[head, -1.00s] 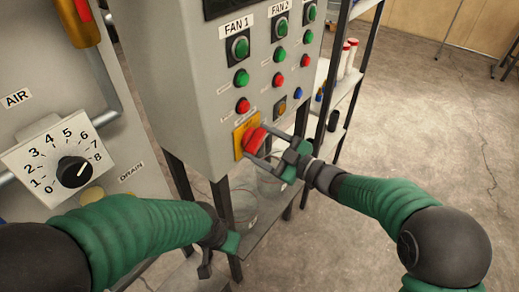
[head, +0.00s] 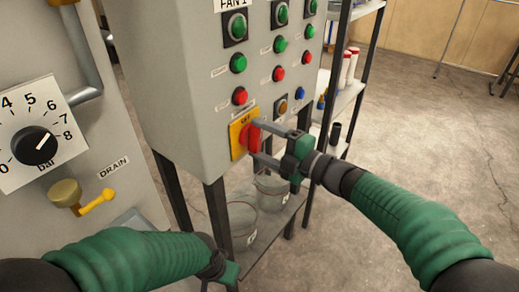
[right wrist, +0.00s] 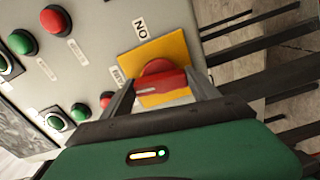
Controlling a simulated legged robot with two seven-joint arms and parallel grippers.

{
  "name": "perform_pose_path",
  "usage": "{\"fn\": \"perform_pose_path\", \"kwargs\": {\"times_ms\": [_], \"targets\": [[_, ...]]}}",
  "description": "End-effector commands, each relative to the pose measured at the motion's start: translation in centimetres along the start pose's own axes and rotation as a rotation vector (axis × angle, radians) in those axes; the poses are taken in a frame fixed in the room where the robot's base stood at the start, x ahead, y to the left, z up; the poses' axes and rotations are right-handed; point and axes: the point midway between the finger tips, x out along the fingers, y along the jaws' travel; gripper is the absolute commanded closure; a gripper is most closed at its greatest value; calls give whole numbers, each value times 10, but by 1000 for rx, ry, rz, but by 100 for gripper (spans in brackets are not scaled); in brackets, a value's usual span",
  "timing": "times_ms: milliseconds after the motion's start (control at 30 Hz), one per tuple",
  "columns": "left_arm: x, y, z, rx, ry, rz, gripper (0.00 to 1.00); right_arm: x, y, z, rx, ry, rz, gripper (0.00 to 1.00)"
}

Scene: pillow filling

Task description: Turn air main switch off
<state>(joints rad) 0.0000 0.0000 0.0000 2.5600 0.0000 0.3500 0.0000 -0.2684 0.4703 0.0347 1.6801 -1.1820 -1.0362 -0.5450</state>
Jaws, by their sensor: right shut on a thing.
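The red switch knob (head: 253,136) sits on a yellow plate (head: 237,137) low on the grey control panel. In the head view its handle stands roughly upright, below small lettering that looks like OFF. My right gripper (head: 261,141) is shut on the red knob, one finger above and one below. In the right wrist view the knob (right wrist: 160,82) sits between the fingers on the yellow plate (right wrist: 150,52), near an ON label. My left gripper (head: 220,271) hangs low at the bottom edge, away from the panel; its fingers are mostly cut off.
Green and red buttons (head: 239,95) cover the panel above the knob. A pressure dial (head: 38,140) and a yellow drain valve handle (head: 97,201) are at left. Buckets (head: 272,187) stand on a shelf below the panel. A rack (head: 347,95) stands at right, with open floor beyond.

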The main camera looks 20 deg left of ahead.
Motion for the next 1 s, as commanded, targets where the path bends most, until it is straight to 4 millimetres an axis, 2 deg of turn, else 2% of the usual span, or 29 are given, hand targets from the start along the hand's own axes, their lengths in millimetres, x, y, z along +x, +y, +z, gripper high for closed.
{"fn": "perform_pose_path", "kwargs": {"times_ms": [33, 300, 867, 900, 1000], "targets": [[8, 0, 2, 0, 0, 0, 100, -1, -12, 1, -22, 0, -13, 71], [20, 0, 5, 0, 0, 0, 100, 0, -11, 1, -130, 1, -15, 71], [22, 0, 5, 0, 0, 0, 100, 1, -10, 1, -162, 2, -16, 71], [22, 0, 5, 0, 0, 0, 100, 1, -10, 1, -162, 2, -17, 28], [22, 0, 5, 0, 0, 0, 100, 1, -9, 0, -163, 2, -15, 15]]}}
